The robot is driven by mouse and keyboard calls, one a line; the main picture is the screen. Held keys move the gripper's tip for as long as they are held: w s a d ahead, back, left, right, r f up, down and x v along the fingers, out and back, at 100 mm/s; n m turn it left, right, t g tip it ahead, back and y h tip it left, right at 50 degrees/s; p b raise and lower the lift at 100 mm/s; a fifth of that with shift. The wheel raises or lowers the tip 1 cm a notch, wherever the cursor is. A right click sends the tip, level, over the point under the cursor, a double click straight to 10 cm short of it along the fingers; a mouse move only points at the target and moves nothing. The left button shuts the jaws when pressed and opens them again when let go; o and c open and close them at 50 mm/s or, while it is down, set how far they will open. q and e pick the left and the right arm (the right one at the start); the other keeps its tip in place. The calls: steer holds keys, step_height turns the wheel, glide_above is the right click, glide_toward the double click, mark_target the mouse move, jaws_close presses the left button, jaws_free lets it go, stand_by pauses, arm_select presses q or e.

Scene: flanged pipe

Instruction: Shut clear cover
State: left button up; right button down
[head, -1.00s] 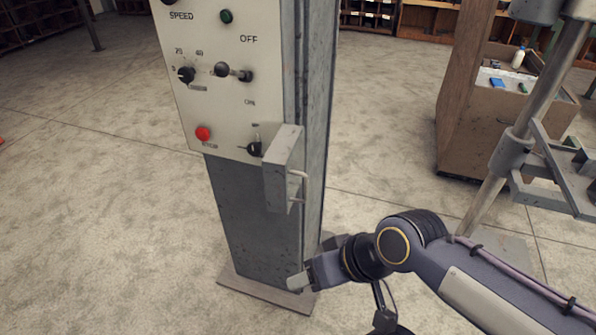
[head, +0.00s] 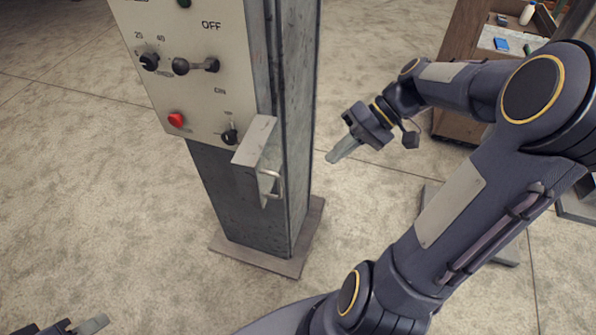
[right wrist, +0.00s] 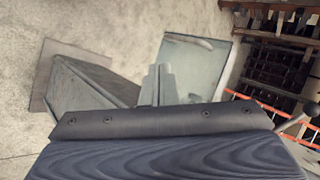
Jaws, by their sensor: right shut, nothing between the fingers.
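The cover (head: 256,140) is a pale grey box-like flap with a wire handle at the lower right corner of the control panel (head: 190,75). It stands out from the panel, swung open, beside a black switch lever (head: 230,134). My right gripper (head: 333,158) is shut and empty, right of the post and apart from the cover. In the right wrist view its closed fingers (right wrist: 158,84) show in front of a glassy pale panel (right wrist: 205,62), which may be the cover; I cannot tell whether they touch. My left gripper (head: 88,326) barely shows at the bottom left.
The panel is on a grey steel post (head: 285,110) with a flat base plate (head: 270,255). A brown wooden cabinet (head: 460,125) with small items on top stands behind my right arm. Floor left of the post is clear.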

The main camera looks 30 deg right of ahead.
mark_target(269, 164)
steer(key=w+a+f+p, duration=0.1)
steer(key=w+a+f, duration=0.1)
steer(key=a+f, duration=0.3)
steer(key=shift+a+p, duration=0.3)
steer(key=shift+a, duration=1.75)
steer(key=shift+f, duration=0.1)
